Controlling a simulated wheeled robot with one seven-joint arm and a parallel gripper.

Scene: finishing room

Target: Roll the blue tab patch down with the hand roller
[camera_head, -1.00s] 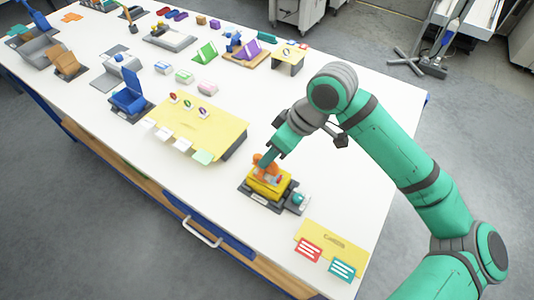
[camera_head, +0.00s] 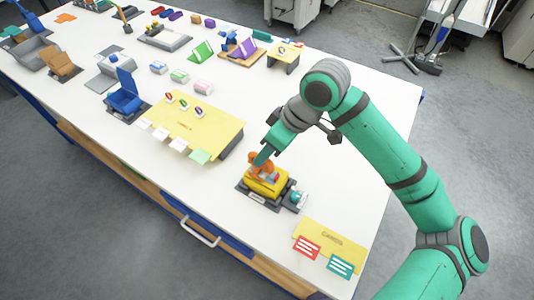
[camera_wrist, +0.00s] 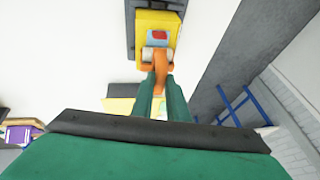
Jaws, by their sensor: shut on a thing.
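My gripper (camera_wrist: 160,88) is shut on the orange handle of the hand roller (camera_wrist: 159,67). The roller also shows in the head view (camera_head: 259,163). Its pale cylinder lies over the near part of a yellow block (camera_wrist: 150,20); whether it presses on the surface is hard to tell. The yellow block sits on a dark base (camera_head: 250,193) near the table's front edge.
A teal knob (camera_head: 295,196) stands on the base's right side. A yellow board (camera_head: 335,240) with red and teal cards lies to the right. A yellow stand (camera_head: 205,125) with several small items is to the left. White table is clear behind the block.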

